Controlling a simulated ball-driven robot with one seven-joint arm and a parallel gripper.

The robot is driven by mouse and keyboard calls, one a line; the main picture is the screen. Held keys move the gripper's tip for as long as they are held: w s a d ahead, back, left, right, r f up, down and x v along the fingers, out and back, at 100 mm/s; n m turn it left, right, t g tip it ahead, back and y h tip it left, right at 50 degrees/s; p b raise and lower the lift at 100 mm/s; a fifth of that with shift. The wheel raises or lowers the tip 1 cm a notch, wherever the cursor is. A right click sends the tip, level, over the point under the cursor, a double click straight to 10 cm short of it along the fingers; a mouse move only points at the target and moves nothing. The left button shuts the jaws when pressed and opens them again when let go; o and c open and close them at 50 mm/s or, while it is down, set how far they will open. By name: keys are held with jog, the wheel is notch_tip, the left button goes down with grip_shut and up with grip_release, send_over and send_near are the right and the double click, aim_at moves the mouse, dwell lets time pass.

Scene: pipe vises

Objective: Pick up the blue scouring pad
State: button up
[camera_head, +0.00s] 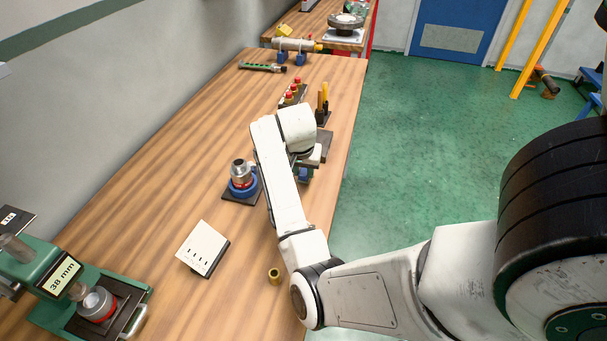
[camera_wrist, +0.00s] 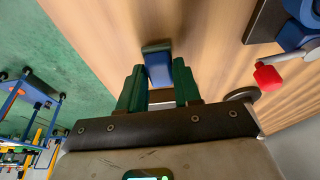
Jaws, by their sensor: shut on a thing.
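The blue scouring pad (camera_wrist: 158,66) is a small blue block with a darker grey-blue end face, upright in the middle of the wrist view. My gripper (camera_wrist: 158,76) has its two green fingers on either side of it, shut on the pad. Bare wood shows beyond the pad; I cannot tell whether it touches the table. In the head view my gripper (camera_head: 306,172) is near the table's right edge, mostly hidden behind my white arm. A small blue patch shows there, probably the pad.
A blue vise (camera_head: 243,187) holding a metal fitting stands left of my arm. A dark holder with upright tools (camera_head: 322,103) stands beyond my gripper. A green press (camera_head: 65,285) stands lower left. The left-middle tabletop is clear.

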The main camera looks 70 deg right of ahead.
jog(key=s+a+r+p, duration=0.6)
jog(key=s+a+r, duration=0.1)
jog(key=s+r, duration=0.4)
jog(key=shift+s+a+r, duration=0.15)
jog(key=shift+s+a, duration=0.1)
jog(key=shift+s, duration=0.15)
